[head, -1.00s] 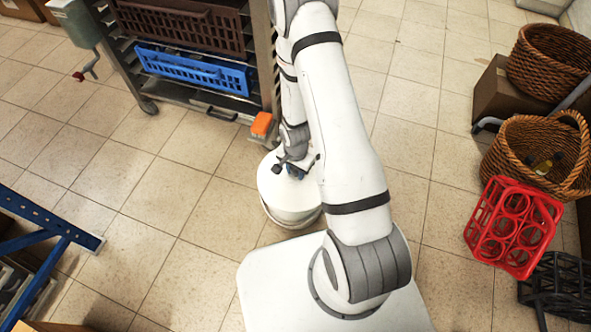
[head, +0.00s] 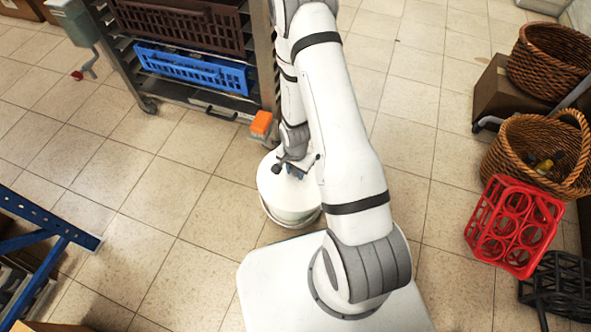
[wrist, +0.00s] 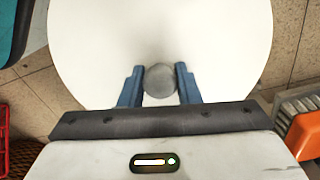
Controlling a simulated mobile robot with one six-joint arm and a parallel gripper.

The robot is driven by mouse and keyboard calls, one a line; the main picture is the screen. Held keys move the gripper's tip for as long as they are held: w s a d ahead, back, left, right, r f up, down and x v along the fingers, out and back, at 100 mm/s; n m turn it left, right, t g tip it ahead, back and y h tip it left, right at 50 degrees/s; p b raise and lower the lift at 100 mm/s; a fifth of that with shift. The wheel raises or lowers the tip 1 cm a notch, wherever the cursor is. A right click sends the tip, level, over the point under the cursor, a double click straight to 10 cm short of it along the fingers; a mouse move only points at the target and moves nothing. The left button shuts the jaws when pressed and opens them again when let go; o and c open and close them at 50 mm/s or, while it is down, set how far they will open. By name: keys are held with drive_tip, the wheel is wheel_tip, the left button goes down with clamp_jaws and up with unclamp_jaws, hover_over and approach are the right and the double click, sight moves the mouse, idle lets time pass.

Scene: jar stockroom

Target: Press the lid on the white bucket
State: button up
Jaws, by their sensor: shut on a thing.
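The white bucket (head: 291,220) stands on the tiled floor in the head view, just beyond my base. The round white lid (head: 272,186) lies over its top. The lid fills the upper middle of the wrist view (wrist: 95,45), with a grey round knob (wrist: 160,80) on it. My gripper (wrist: 160,86) has its blue fingers on either side of the knob and is shut on it. In the head view my gripper (head: 296,170) is over the lid, partly hidden by my arm. The wrist view hides the bucket under the lid, and I cannot tell how tightly the lid sits.
A metal rack with a brown crate (head: 180,27) and a blue crate (head: 190,70) stands beyond the bucket. An orange-topped item (head: 262,124) is close behind the lid. Wicker baskets (head: 530,150) and a red bottle carrier (head: 513,226) are at right. The floor at left is mostly clear.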

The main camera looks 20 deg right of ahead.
idle(0.3)
drive_tip(key=o, duration=1.6)
drive_tip(key=shift+c, duration=0.2)
drive_tip(key=shift+r+p, duration=3.5)
drive_tip(key=shift+r, duration=0.05)
drive_tip(key=shift+f, duration=0.1)
clamp_jaws()
